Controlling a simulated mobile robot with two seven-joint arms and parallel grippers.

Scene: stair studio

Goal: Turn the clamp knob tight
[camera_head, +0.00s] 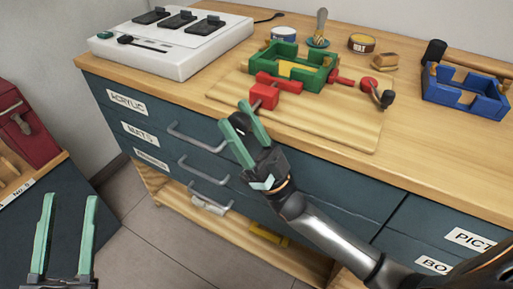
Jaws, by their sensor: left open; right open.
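A green clamp frame (284,52) holding a yellow piece stands on a wooden board (340,125) on the bench. Red parts (280,84) run along its front, ending in a red block (264,96) at the near left. A red disc (369,84) with a dark knob (387,98) is at its right end. My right gripper (236,113) is open and empty, in front of the bench edge and close to the red block; contact cannot be told. My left gripper (70,197) is open and empty at the lower left, well away from the clamp.
A blue frame (468,92) with a black knob (434,52) stands at the right. A white switch box (170,40) is at the back left. Drawer handles (195,140) stick out below.

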